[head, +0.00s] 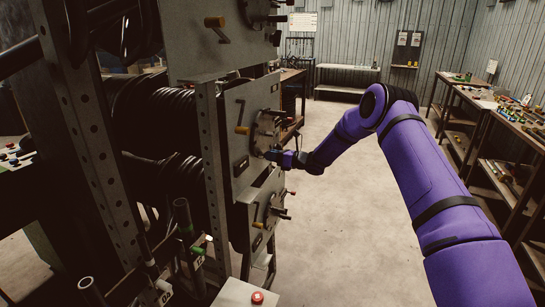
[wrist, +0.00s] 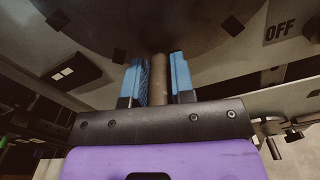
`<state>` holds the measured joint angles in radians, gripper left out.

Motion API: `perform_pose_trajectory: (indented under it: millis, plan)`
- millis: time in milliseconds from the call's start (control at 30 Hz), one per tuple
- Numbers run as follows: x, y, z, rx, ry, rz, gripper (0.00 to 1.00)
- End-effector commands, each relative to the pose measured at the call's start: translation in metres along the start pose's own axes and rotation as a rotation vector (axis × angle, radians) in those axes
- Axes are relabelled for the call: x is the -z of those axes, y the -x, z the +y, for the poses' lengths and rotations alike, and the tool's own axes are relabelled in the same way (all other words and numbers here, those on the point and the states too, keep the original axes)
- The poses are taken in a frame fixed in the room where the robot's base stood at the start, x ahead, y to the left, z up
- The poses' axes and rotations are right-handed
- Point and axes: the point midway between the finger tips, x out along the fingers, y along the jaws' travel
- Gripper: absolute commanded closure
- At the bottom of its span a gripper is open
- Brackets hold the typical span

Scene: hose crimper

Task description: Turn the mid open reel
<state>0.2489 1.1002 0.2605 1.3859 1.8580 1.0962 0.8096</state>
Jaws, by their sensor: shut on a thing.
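The mid reel's dark round crank disc (head: 264,128) is on the middle grey panel (head: 234,105) of the rack, at the centre left of the head view. My gripper (head: 276,156) is at the lower edge of this disc. In the wrist view, the blue fingers of my gripper (wrist: 159,72) are closed on a brown cylindrical handle (wrist: 159,88), one finger on each side. The handle stands out from the dark disc (wrist: 150,25) that fills the top of this view. In the head view the handle is hidden by my gripper.
A yellow-tipped lever (head: 242,130) sits left of the disc. The upper panel (head: 195,45) and lower panel (head: 250,215) carry similar cranks. An OFF label (wrist: 281,32) shows in the wrist view. A red button (head: 257,297) is low in front. The floor (head: 345,220) is clear.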

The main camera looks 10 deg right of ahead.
Motion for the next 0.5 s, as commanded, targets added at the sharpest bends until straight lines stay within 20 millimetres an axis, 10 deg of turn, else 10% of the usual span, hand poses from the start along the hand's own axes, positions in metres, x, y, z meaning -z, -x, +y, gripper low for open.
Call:
perform_pose_trajectory:
  millis: [500]
  plan:
    - [-0.005,0.0,0.027,-0.004,-0.327,0.001,1.0]
